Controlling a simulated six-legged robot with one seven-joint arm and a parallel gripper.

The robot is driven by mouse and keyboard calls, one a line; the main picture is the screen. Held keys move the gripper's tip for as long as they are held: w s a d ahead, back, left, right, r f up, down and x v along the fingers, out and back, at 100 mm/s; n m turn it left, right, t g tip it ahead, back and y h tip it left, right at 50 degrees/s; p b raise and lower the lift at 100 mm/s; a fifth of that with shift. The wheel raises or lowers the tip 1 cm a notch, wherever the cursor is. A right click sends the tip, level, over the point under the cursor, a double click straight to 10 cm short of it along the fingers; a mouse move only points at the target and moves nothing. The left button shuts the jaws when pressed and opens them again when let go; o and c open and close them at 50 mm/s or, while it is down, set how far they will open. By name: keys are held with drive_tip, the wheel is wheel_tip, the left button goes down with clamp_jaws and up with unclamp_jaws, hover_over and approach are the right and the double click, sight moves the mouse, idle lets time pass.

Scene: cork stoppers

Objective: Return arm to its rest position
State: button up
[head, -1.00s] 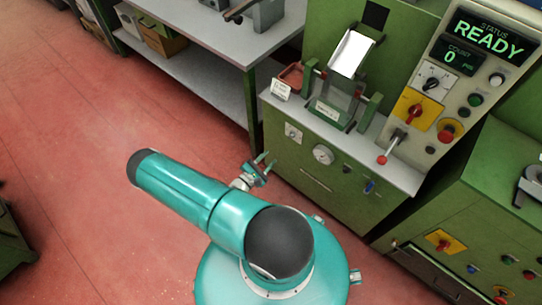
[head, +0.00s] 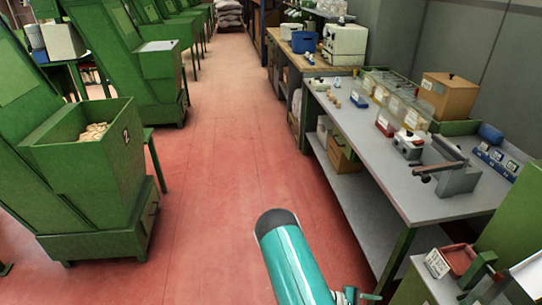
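My teal arm (head: 290,262) rises from the bottom edge of the head view, its dark rounded elbow end pointing up and away over the red floor. Part of my gripper (head: 358,296) shows at the bottom edge, just right of the arm and low beside the grey bench. Most of it is cut off by the frame, so its finger opening cannot be made out. I see nothing held in the part that shows.
A grey workbench (head: 385,165) with boxes, jars and a clamp tool (head: 450,170) stands on the right. A red tray (head: 461,259) sits on the green machine at lower right. A green bin of corks (head: 80,150) stands at left. The red aisle (head: 225,120) between is clear.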

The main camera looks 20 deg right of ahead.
drive_tip(key=w+a+r+m+t+y, duration=0.1)
drive_tip(key=w+a+r+m+y, duration=0.15)
drive_tip(key=a+r, duration=0.45)
drive_tip(key=w+a+r+m+t+y, duration=0.1)
drive_tip(key=w+a+r+m+y, duration=0.2)
drive_tip(key=r, duration=0.8)
drive_tip(key=w+a+r+m+t+y, duration=0.1)
drive_tip(key=a+r+y, duration=0.4)
drive_tip(key=r, duration=0.4)
drive_tip(key=s+a+r+t+y, duration=0.2)
drive_tip(key=s+a+r+t, duration=0.2)
drive_tip(key=a+r, duration=0.4)
drive_tip(key=s+a+r+t+y, duration=0.3)
drive_tip(key=s+a+r, duration=0.3)
drive_tip(key=r, duration=0.6)
drive_tip(key=shift+a+n+t, duration=0.35)
drive_tip(key=shift+a+t, duration=0.45)
drive_tip(key=shift+a, duration=0.4)
drive_tip(key=shift+s+d+r, duration=0.1)
drive_tip(key=shift+s+d, duration=0.05)
